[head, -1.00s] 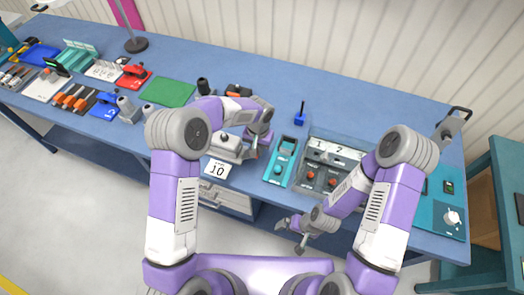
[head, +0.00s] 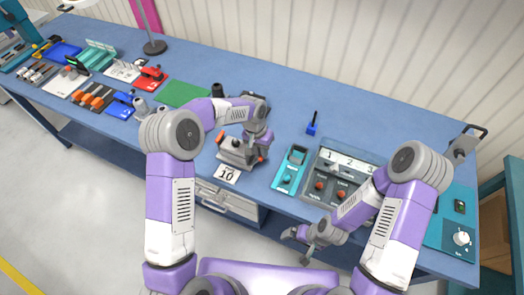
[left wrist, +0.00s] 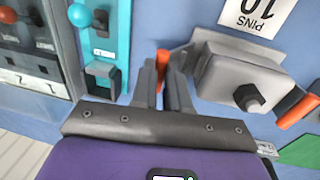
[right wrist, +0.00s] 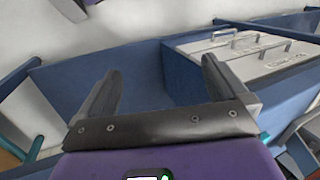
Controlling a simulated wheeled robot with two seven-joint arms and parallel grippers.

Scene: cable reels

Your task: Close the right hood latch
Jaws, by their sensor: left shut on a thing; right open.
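The grey connector hood (head: 236,152) sits on the bench behind a white card marked 10 (head: 227,173). It also shows in the left wrist view (left wrist: 240,75), with a dark cable stub on top. The right orange latch (left wrist: 163,60) stands between the fingertips of my left gripper (left wrist: 164,76), which is shut on it. In the head view my left gripper (head: 260,150) is at the hood's right side and partly hides it. The left orange latch (left wrist: 297,111) is on the hood's other side, clear of the gripper. My right gripper (right wrist: 160,70) is open and empty, in front of the bench.
A teal device (head: 290,170) stands close to the right of the hood. Beyond it is a grey panel (head: 325,185) with numbered switches and red knobs. A green mat (head: 186,94) lies behind and left. Grey drawers (right wrist: 265,58) are under the bench near my right gripper.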

